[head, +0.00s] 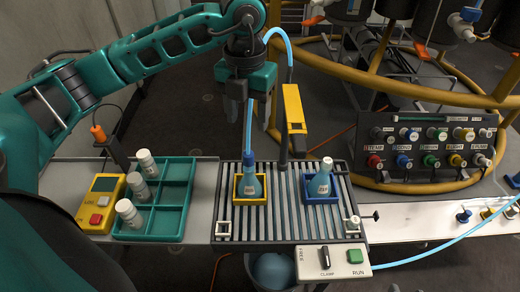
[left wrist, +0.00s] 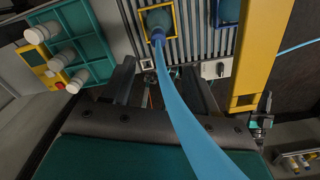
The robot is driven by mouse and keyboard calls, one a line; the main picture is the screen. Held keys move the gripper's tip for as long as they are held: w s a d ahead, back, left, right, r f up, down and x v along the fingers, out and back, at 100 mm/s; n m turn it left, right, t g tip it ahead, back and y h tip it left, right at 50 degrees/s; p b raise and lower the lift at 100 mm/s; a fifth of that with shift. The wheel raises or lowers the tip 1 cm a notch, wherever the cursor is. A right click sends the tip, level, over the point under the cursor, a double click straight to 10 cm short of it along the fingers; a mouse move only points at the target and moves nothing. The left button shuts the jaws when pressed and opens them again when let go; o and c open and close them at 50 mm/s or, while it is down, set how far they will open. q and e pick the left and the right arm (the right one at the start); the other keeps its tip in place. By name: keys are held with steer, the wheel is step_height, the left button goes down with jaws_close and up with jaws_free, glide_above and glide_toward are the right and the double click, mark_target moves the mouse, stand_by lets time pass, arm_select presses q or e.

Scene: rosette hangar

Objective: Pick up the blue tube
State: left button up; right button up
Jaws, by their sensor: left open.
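The light blue tube (head: 249,128) rises from the flask in the yellow holder (head: 251,190). It passes behind my left gripper and shows again above it, curving over to a yellow upright block (head: 293,108). My left gripper (head: 247,112) points down with its fingers apart, above the yellow-held flask. In the left wrist view the tube (left wrist: 178,95) runs from the flask's mouth between the two open fingers (left wrist: 162,84) and toward the camera. I cannot tell whether a finger touches it. My right gripper is not in view.
A second flask (head: 320,184) stands in a blue holder on the slatted rack (head: 285,225). Left are a green tray (head: 175,225) with white bottles and a yellow control box (head: 100,202). A clamp panel (head: 333,262) is in front. Another blue hose (head: 430,247) runs right.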

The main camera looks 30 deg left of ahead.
arm_select(q)
steer(key=b, duration=0.1)
glide_above(248, 154)
step_height(248, 154, down, 7)
steer(key=shift+s+d+r, duration=0.1)
steer(key=shift+s+r, duration=0.05)
steer(key=shift+f, duration=0.45)
step_height(248, 154, down, 5)
steer(key=shift+f+b, duration=0.1)
steer(key=shift+b, duration=0.35)
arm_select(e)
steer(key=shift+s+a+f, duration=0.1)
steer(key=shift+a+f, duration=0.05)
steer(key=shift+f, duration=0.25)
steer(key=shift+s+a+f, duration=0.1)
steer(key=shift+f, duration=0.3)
arm_select(q)
steer(key=shift+c, duration=0.3)
jaws_close()
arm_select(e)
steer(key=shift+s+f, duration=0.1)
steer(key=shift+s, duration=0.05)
arm_select(q)
steer(key=shift+r, duration=0.2)
